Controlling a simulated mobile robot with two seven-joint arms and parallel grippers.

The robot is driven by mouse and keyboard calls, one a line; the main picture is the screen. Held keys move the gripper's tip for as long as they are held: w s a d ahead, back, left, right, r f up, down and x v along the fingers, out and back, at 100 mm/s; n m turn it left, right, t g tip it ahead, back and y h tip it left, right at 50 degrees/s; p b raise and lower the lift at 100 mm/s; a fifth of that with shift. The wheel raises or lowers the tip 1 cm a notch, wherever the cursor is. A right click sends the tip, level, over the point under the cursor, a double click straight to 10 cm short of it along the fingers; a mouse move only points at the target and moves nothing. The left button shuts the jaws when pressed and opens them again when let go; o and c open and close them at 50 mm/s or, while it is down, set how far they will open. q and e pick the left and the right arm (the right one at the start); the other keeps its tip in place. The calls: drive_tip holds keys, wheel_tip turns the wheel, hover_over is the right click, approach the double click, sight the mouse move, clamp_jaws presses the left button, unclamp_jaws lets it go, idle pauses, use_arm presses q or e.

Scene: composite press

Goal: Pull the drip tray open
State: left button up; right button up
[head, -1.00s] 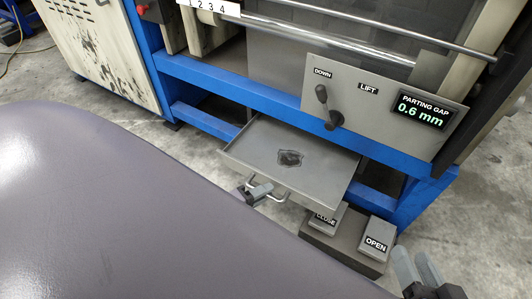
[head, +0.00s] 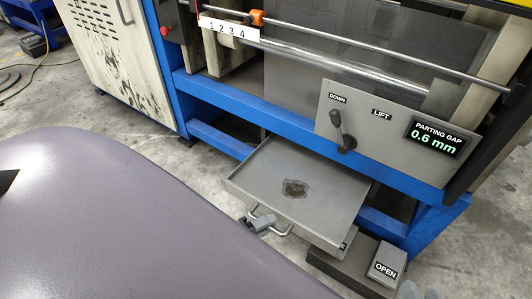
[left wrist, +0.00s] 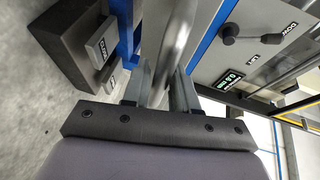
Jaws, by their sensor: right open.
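The drip tray (head: 330,212) is a shallow grey metal tray sticking out from under the press's blue frame, with a dark puddle mark on its floor. Its bar handle (head: 286,231) is on the front edge. My left gripper (head: 258,222) is at this handle with its fingers around the bar. In the left wrist view the fingers (left wrist: 162,85) stand on both sides of a light grey piece, which looks like the handle. My right gripper (head: 418,292) is open and empty at the bottom edge, only its fingertips showing, away from the tray.
The OPEN pedal (head: 387,264) stands on a dark base right of the tray; the CLOSE pedal is mostly hidden under the tray. Above are the blue beam (head: 290,125) and the lift lever panel (head: 375,150). Bare concrete floor (head: 120,120) lies left.

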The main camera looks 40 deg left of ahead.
use_arm(q)
drive_tip(key=p+v, duration=0.2)
drive_tip(key=v, duration=0.5)
use_arm(e)
drive_tip(key=shift+s+d+r+h, duration=0.1)
drive_tip(key=shift+s+d+h, duration=0.15)
drive_tip(key=shift+d+h, duration=0.45)
drive_tip(key=shift+d, duration=0.1)
